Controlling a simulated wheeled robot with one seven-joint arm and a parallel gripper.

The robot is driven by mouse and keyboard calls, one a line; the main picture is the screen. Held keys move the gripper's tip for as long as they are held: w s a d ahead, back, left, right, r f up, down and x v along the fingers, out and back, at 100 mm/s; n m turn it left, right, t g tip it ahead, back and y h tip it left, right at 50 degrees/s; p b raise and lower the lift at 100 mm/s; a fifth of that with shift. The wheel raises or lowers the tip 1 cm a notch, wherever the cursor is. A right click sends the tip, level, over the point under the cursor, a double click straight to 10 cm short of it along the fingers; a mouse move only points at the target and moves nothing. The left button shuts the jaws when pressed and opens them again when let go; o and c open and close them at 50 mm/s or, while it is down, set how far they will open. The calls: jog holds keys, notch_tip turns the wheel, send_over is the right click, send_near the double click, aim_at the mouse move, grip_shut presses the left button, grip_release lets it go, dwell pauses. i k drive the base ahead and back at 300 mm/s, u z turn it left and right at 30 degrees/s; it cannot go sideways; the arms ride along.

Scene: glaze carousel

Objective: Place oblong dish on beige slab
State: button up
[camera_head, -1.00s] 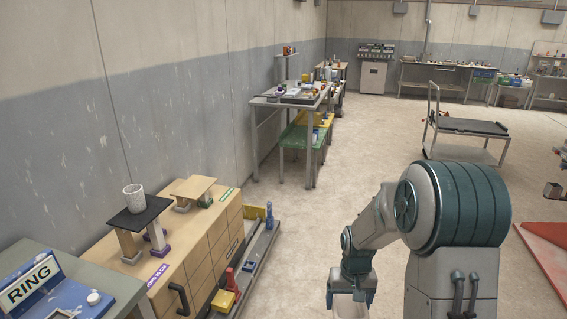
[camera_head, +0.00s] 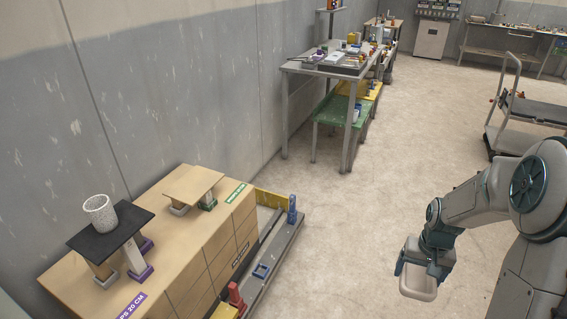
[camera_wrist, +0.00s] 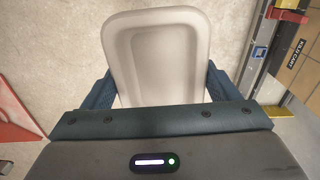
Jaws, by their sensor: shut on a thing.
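The oblong dish (camera_head: 420,283) is a pale, shallow dish with rounded corners. My gripper (camera_head: 427,262) is shut on it and holds it in the air above open floor, at the right of the head view. In the wrist view the dish (camera_wrist: 158,62) lies between the two fingers, its hollow facing the camera. The beige slab (camera_head: 194,184) rests on short blocks on top of the wooden cabinet, at the left, well apart from the dish. A green label lies beside it.
A black slab (camera_head: 110,232) on blocks carries a speckled white cup (camera_head: 100,212), nearer on the same cabinet (camera_head: 200,255). A low grey platform (camera_head: 272,262) with a blue post (camera_head: 292,208) runs along the cabinet's front. Floor between cabinet and gripper is clear.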

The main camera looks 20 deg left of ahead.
aim_at(194, 183)
jog(key=u, duration=0.15)
jog(key=i, duration=1.35)
jog(key=u, duration=0.85)
jog(key=i, duration=0.85)
jog(key=u, duration=1.35)
jog(key=i, duration=0.5)
jog(key=u, duration=0.5)
